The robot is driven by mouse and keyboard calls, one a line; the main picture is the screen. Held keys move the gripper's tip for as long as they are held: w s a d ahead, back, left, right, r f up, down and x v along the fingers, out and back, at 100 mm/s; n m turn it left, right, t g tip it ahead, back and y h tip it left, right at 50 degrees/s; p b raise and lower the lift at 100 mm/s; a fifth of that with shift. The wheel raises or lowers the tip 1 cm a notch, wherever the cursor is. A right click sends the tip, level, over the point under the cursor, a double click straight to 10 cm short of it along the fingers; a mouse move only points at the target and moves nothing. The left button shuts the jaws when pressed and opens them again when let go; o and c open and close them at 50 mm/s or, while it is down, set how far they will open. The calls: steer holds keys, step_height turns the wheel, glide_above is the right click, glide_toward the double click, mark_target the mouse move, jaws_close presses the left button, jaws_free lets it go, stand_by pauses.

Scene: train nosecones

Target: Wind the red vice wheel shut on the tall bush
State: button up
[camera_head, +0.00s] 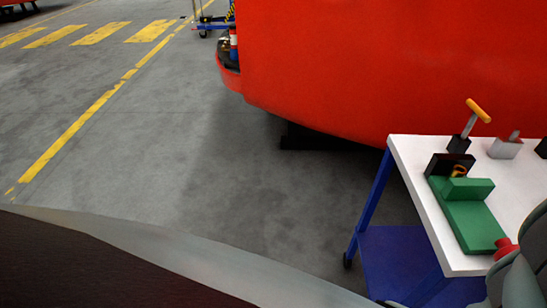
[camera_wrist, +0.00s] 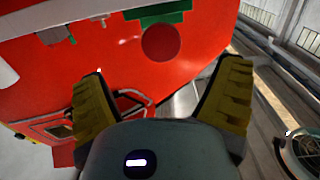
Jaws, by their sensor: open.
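The green vice (camera_head: 475,222) lies on the white top of a trolley in the head view. Its red wheel (camera_head: 506,246) is at the near end, partly hidden by my grey arm. A small brass-coloured piece (camera_head: 459,170) shows at the black far end of the vice; I cannot tell if it is the tall bush. In the wrist view the red wheel (camera_wrist: 161,42) appears as a round disc below the green vice (camera_wrist: 165,13). My gripper (camera_wrist: 168,72) is open and empty, the wheel lying ahead between its spread fingers. Contact is not visible.
The white trolley top (camera_head: 418,165) has blue legs and a blue lower shelf (camera_head: 400,255). A yellow-handled tool (camera_head: 473,120) and a grey block (camera_head: 505,148) stand behind the vice. A large red train nose (camera_head: 360,70) is behind. The grey floor to the left is clear.

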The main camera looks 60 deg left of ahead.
steer(key=p+x, duration=0.1)
steer(key=x, duration=0.7)
steer(key=shift+w+a, duration=0.2)
steer(key=shift+a, duration=0.15)
steer(key=c, duration=1.2)
steer(key=shift+d, duration=0.1)
steer(key=shift+m, duration=0.4)
steer(key=m, duration=0.3)
steer(key=shift+p, duration=0.4)
steer(key=shift+s+m, duration=0.1)
steer(key=shift+m, duration=1.1)
